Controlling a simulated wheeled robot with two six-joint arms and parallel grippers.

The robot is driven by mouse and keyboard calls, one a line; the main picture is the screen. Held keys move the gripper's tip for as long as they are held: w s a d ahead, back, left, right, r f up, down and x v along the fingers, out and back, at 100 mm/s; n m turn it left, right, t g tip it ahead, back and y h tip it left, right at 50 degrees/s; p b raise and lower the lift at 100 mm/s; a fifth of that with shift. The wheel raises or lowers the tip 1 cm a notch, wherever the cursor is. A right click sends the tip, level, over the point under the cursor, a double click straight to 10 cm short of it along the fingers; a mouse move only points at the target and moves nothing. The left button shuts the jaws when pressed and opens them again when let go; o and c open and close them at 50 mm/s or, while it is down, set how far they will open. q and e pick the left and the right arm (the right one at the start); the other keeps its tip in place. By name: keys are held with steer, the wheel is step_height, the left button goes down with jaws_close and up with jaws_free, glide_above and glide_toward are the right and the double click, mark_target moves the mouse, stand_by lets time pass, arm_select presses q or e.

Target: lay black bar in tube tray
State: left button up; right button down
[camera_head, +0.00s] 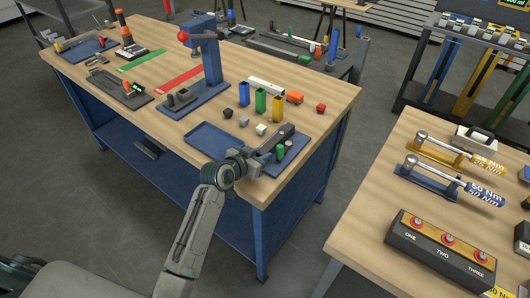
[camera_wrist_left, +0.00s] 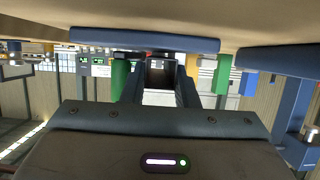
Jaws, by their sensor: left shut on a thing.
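My left gripper (camera_head: 284,136) reaches over the near right corner of the wooden workbench, low above a blue tray (camera_head: 299,145). In the left wrist view its two dark fingers (camera_wrist_left: 159,88) are shut on a dark square-ended piece (camera_wrist_left: 157,72), which I take as the black bar. In the head view the gripper hides the bar, so I cannot tell whether it touches the tray. A green piece (camera_head: 280,152) stands by the gripper. A second, flat blue tray (camera_head: 212,141) lies empty to the left. My right gripper is not in view.
A blue press (camera_head: 207,60) stands further left.

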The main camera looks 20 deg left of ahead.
arm_select(q)
step_height(320, 180, up, 9)
steer(key=shift+r+b, duration=0.1)
steer(key=shift+b, duration=0.85)
steer(key=s+n+t+y, duration=0.1)
steer(key=s+n+y, duration=0.35)
steer(key=s, duration=0.55)
steer(key=w+m+h, duration=0.1)
steer(key=w, duration=0.2)
steer(key=w+m+h, duration=0.2)
steer(key=w, duration=0.1)
steer(key=w+m+h, duration=0.1)
steer(key=w, duration=0.3)
steer(key=shift+m+g+h, duration=0.25)
steer(key=shift+g, duration=0.15)
